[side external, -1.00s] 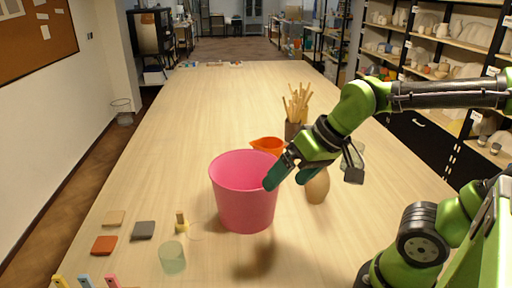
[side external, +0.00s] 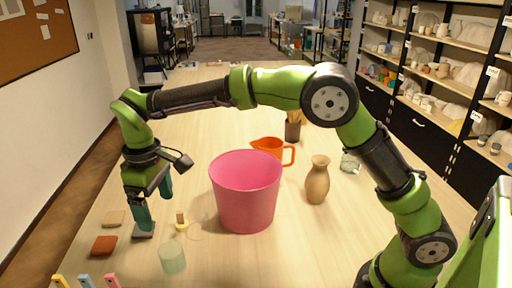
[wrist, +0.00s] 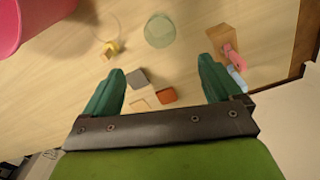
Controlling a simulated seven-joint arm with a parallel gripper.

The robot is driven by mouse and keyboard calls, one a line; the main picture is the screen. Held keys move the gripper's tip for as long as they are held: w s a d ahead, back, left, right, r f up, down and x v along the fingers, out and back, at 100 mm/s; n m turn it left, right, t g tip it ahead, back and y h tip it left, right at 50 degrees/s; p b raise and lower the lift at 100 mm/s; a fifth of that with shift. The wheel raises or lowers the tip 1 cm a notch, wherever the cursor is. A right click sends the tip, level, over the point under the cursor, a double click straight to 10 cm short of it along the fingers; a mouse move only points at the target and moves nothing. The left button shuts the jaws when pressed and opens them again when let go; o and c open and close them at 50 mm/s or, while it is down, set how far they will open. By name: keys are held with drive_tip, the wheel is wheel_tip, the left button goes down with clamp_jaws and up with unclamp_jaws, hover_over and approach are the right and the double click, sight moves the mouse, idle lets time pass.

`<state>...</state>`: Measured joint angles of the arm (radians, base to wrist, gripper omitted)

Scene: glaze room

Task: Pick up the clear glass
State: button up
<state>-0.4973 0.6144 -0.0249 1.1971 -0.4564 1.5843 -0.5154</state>
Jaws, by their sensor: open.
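A pale green see-through glass (side external: 172,258) stands on the table at the front left in the side external view. It also shows in the wrist view (wrist: 158,30), at the top middle, beyond my fingertips. A second clear glass vessel (side external: 350,162) stands at the right, behind the tan vase. My gripper (side external: 156,212) points down over the left side of the table, left of and behind the pale green glass. In the wrist view, my gripper (wrist: 162,72) is open, with nothing between its fingers. The grey tile lies below it, apart from the pale green glass.
A pink bucket (side external: 245,200) stands mid-table, with an orange jug (side external: 268,147) behind and a tan vase (side external: 317,182) to its right. Grey (wrist: 137,78) and rust (wrist: 165,96) tiles lie near my gripper. A small yellow item (side external: 181,224) and faint ring (side external: 196,231) lie beside the bucket.

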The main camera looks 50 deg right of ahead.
hover_over(173, 255)
drive_tip(key=s+a, duration=0.2)
drive_tip(key=f, duration=1.1)
drive_tip(key=shift+w+d+f, duration=0.1)
drive_tip(key=shift+d+f, duration=0.05)
drive_tip(key=shift+d, duration=0.05)
drive_tip(key=f, duration=0.4)
drive_tip(key=shift+s+d+f, duration=0.1)
drive_tip(key=shift+s+d, duration=0.05)
drive_tip(key=shift+s, duration=0.25)
drive_tip(key=shift+f, duration=0.55)
drive_tip(key=c, duration=1.1)
drive_tip(key=shift+c, duration=0.4)
drive_tip(key=shift+w+r, duration=0.1)
drive_tip(key=shift+r, duration=0.05)
